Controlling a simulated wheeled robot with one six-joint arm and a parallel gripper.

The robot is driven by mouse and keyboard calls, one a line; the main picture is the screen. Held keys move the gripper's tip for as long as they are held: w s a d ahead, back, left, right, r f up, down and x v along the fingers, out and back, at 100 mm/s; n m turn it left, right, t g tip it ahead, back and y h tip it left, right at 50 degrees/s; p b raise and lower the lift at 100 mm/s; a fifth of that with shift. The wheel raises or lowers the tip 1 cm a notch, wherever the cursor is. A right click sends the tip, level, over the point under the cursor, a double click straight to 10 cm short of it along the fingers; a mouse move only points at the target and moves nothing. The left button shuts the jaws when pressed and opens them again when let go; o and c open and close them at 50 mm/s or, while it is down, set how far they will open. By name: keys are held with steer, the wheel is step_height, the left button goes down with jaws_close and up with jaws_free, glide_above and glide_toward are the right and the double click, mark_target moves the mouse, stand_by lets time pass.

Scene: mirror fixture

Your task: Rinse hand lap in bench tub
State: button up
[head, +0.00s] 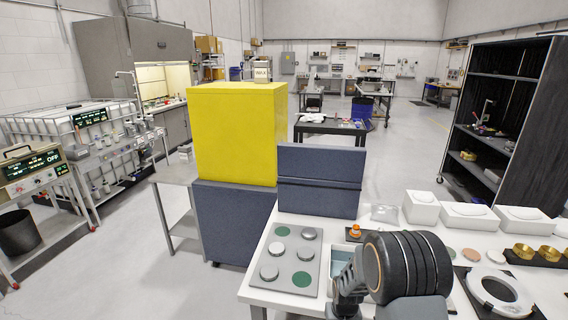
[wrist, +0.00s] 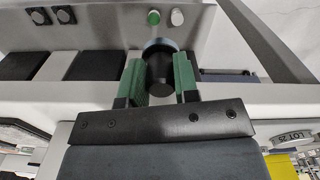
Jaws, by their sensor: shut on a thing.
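My gripper (wrist: 158,78) has green fingers and is shut on the black handle of a round tool that looks like the hand lap (wrist: 160,72). A grey-blue rim shows at the lap's far end in the wrist view. In the head view my dark arm hides the gripper and the lap. A small tub with a pale blue inside (head: 342,259) stands on the white bench (head: 262,294), partly behind my arm. I cannot tell whether the lap touches anything.
A grey plate (head: 292,262) with green and silver discs lies left of the tub. An orange-topped item (head: 355,231) stands behind it. White boxes (head: 421,207), brass rings (head: 523,251) and a white ring (head: 499,289) are to the right. A blue-grey panel (head: 318,180) stands at the bench's back.

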steer(key=shift+r+p, duration=1.45)
steer(key=shift+r, duration=1.25)
